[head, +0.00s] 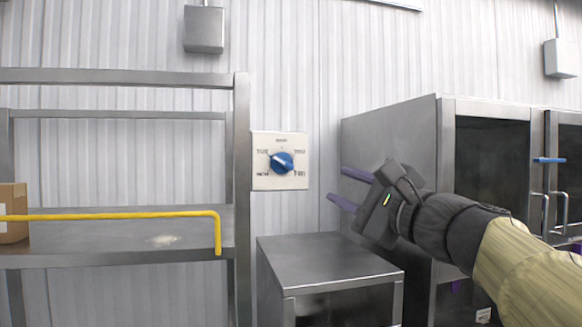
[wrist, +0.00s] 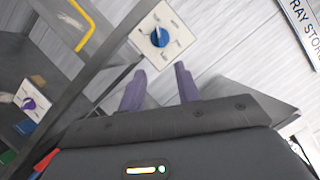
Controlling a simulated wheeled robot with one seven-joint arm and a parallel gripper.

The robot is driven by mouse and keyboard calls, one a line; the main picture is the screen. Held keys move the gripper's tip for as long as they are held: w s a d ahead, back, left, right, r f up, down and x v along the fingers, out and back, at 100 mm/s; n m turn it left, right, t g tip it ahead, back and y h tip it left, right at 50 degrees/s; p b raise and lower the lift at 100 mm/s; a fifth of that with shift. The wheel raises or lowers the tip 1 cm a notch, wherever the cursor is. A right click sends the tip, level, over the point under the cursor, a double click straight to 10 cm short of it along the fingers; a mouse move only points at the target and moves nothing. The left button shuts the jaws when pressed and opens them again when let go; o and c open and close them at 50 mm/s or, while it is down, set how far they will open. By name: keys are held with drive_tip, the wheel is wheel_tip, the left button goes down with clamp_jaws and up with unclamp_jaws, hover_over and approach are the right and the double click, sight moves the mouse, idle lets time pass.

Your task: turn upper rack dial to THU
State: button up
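The upper dial is a blue knob (head: 282,161) on a white square plate (head: 264,181) fixed beside the rack's right post. Day labels ring the knob: TUE upper left, THU upper right, FRI lower right, MON lower left; the top label is too small to read surely. A pale mark on the knob seems to point upper left, toward TUE. My gripper (head: 335,182) is right of the plate, apart from it, its two purple fingers spread and empty. In the wrist view the blue knob (wrist: 159,37) lies beyond the open fingertips (wrist: 160,68).
A metal rack (head: 241,200) with a yellow rail (head: 110,216) stands left; a cardboard box (head: 14,213) sits on its shelf. A steel cabinet (head: 325,262) stands below the dial's right. A larger steel cabinet (head: 390,125) is behind my gripper. The wrist view shows a purple-knob dial (wrist: 28,103) lower down.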

sight(286, 165)
drive_tip(key=p+x, duration=0.8)
drive_tip(key=x, duration=0.8)
drive_tip(key=shift+w, duration=0.15)
drive_tip(key=shift+w+a, duration=0.4)
drive_tip(key=shift+w, duration=0.15)
drive_tip(key=shift+s, duration=0.1)
clamp_jaws()
